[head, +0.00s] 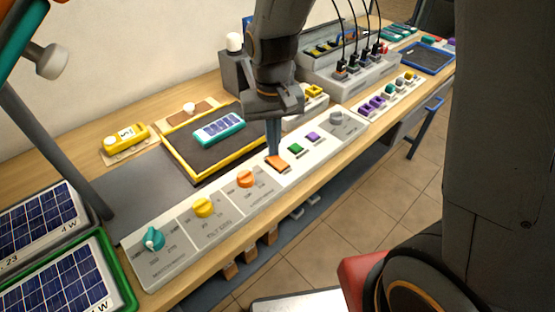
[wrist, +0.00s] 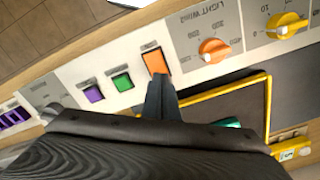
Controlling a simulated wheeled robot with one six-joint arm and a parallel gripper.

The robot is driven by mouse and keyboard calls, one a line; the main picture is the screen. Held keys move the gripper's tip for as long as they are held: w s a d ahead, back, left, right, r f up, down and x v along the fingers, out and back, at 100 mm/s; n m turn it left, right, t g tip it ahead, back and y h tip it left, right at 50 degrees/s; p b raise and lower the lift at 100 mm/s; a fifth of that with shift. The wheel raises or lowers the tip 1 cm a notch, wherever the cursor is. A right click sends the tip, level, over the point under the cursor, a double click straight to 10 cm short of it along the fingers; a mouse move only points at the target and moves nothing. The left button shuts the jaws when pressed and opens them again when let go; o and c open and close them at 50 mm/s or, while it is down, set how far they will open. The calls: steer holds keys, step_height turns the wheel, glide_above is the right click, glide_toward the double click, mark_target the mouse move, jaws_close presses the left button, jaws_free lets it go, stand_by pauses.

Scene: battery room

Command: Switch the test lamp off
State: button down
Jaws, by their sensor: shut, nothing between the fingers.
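A pale control strip (head: 222,225) runs along the bench front. An orange rectangular button (head: 278,163) sits on it, beside a green button (head: 296,148) and a purple button (head: 313,137). My gripper (head: 273,150) is shut and empty, pointing down at the orange button. In the wrist view the fingertips (wrist: 161,82) are at the near edge of the orange button (wrist: 155,61); I cannot tell whether they touch it. A white-capped dark box (head: 234,43) stands behind; I cannot tell whether it is the test lamp or lit. The button labels are too small to read.
Teal (head: 153,239), yellow (head: 204,208) and orange (head: 246,179) knobs sit left of the buttons, a grey knob (head: 336,118) right. A yellow-rimmed tray (head: 180,172) holding a teal-edged panel (head: 219,128) lies behind. A unit with black cables (head: 352,72) stands farther right.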

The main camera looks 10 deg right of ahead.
steer(key=shift+f+b, duration=0.3)
steer(key=shift+f, duration=0.4)
stand_by(0.4)
step_height(320, 180, up, 7)
steer(key=p, duration=0.6)
stand_by(0.3)
steer(key=s+d+b, duration=0.2)
steer(key=s+d, duration=0.1)
steer(key=d, duration=0.3)
steer(key=s+d+f+t+b, duration=0.1)
steer(key=s+d+b, duration=0.1)
steer(key=s+d, duration=0.2)
steer(key=d, duration=0.2)
steer(key=shift+s+d+m, duration=0.25)
steer(key=shift+d+m, duration=0.05)
steer(key=shift+m, duration=0.1)
steer(key=shift+f, duration=0.1)
